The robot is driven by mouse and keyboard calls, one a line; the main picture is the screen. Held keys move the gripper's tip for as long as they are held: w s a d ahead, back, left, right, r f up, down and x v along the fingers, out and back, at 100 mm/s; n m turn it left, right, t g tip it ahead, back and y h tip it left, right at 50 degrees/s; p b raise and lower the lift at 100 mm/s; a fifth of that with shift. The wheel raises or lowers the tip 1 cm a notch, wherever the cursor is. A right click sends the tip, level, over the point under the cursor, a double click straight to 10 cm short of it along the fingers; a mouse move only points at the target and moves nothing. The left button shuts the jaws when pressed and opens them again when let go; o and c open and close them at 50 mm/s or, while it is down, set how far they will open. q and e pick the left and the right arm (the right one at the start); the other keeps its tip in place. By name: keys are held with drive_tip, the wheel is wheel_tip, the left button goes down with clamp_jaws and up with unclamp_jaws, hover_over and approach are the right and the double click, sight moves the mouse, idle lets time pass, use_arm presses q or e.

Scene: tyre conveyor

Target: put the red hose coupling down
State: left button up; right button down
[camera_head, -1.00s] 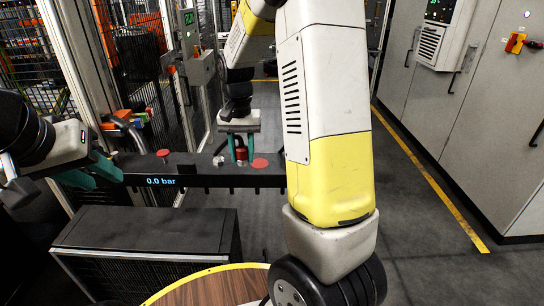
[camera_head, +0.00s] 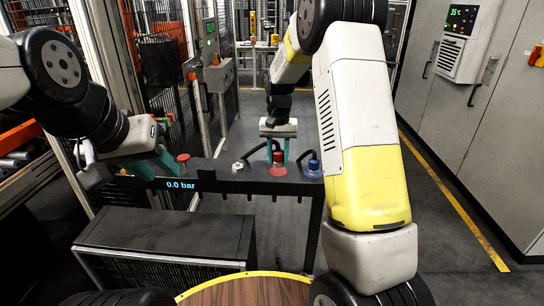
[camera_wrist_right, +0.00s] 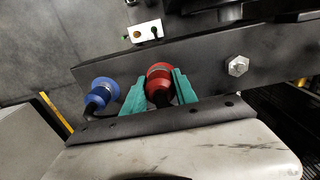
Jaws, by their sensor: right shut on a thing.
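The red hose coupling (camera_head: 278,160) is upright at a red spot (camera_head: 278,172) on the dark beam (camera_head: 232,184); I cannot tell whether it bears its full weight there. My right gripper (camera_head: 278,148) comes down over it, shut on it. In the right wrist view the red coupling (camera_wrist_right: 159,76) sits between the teal fingers of my right gripper (camera_wrist_right: 158,88), its lower part hidden. My left gripper (camera_head: 154,166) is at the beam's left end, its teal fingers apart and nothing seen between them.
A blue coupling (camera_head: 314,166) stands right of the red one, also in the right wrist view (camera_wrist_right: 102,92). A silver fitting (camera_head: 238,167) is to the left, and a red-topped piece (camera_head: 183,158) farther left. The display (camera_head: 181,184) reads 0.0 bar.

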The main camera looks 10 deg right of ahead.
sight(278, 171)
drive_tip(key=shift+w+d+f, duration=0.1)
drive_tip(key=shift+w+d, duration=0.05)
drive_tip(key=shift+w, duration=0.35)
drive_tip(key=shift+w+d+f, duration=0.1)
drive_tip(key=shift+w, duration=0.35)
drive_tip(key=shift+f, duration=1.6)
drive_tip(key=shift+s+f, duration=0.1)
drive_tip(key=shift+f, duration=0.1)
drive_tip(key=c, duration=1)
unclamp_jaws()
drive_tip(key=shift+o, duration=0.2)
